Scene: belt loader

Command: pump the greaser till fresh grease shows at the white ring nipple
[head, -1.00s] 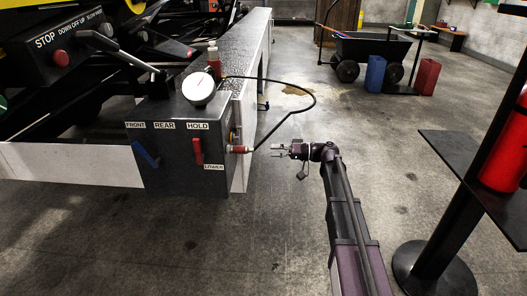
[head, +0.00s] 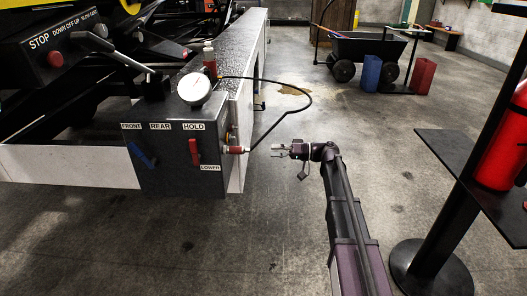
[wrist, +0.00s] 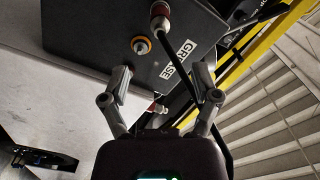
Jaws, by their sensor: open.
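A dark control box (head: 175,168) stands at left-centre, with a round white gauge (head: 194,89) on top. A red and white fitting (head: 236,150) sticks out of its right side. A black hose (head: 309,88) loops from near the gauge towards my gripper's side of the box. My gripper (head: 277,151) is open and empty, to the right of the fitting and apart from it. In the wrist view, a GREASE label (wrist: 178,57) and an orange-ringed nipple (wrist: 141,46) show on the box face beyond the jaws (wrist: 160,85).
A black lever (head: 125,58) slants above the box. A dark post with a shelf (head: 470,160) and a red cylinder (head: 505,150) stands at right. A black cart (head: 370,50) and blue can (head: 372,72) are at the back.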

